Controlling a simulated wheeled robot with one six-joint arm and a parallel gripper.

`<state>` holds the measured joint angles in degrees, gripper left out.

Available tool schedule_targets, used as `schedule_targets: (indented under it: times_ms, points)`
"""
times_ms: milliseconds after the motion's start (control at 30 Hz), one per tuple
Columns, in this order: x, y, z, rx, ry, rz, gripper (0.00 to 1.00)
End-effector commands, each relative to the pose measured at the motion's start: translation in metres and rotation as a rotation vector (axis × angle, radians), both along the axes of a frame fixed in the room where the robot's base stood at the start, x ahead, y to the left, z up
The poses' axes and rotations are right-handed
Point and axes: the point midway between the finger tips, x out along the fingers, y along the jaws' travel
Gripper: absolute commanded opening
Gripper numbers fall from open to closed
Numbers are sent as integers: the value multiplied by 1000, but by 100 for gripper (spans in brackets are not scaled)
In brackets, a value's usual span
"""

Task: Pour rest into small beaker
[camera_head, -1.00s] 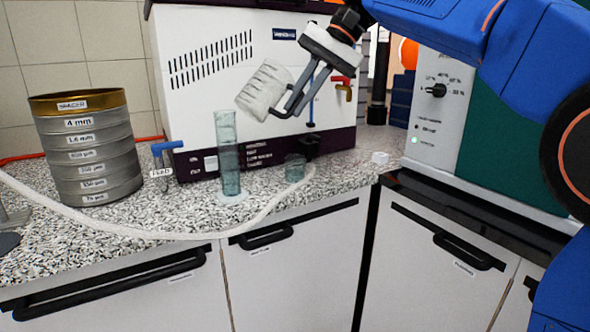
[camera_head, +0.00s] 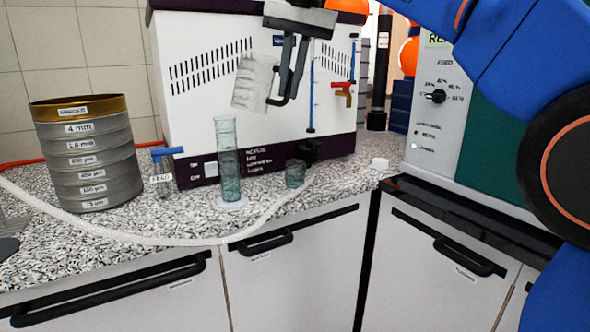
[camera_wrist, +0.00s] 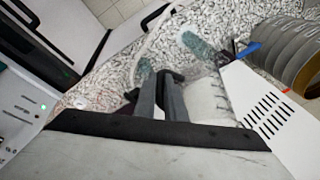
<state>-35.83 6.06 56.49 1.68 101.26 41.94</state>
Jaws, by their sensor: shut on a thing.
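My gripper (camera_head: 285,88) is shut on a pale, clear beaker (camera_head: 254,82), held in the air a little tilted, above and behind the tall cylinder. In the wrist view the held beaker (camera_wrist: 207,98) shows beside the fingers (camera_wrist: 165,85). The small beaker (camera_head: 295,173), bluish glass, stands on the speckled counter below and to the right of the held beaker, just right of the tall graduated cylinder (camera_head: 228,160). I cannot make out what is inside the held beaker.
A sieve stack (camera_head: 88,155) stands at the left. A white hose (camera_head: 130,240) runs along the counter front. A white machine (camera_head: 200,80) with a red-handled tap (camera_head: 343,90) stands behind. A white cap (camera_head: 380,163) lies to the right of the small beaker.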

Motion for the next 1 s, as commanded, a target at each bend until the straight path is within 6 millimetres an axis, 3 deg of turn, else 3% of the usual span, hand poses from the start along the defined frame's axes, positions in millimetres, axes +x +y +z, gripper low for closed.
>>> schedule_targets:
  times_ms: [267,800,1000]
  points:
    - [-6,7,13,-93,-85,0,0]
    - [-11,13,14,-216,-193,-8,0]
    - [-10,14,32,-219,-199,-10,0]
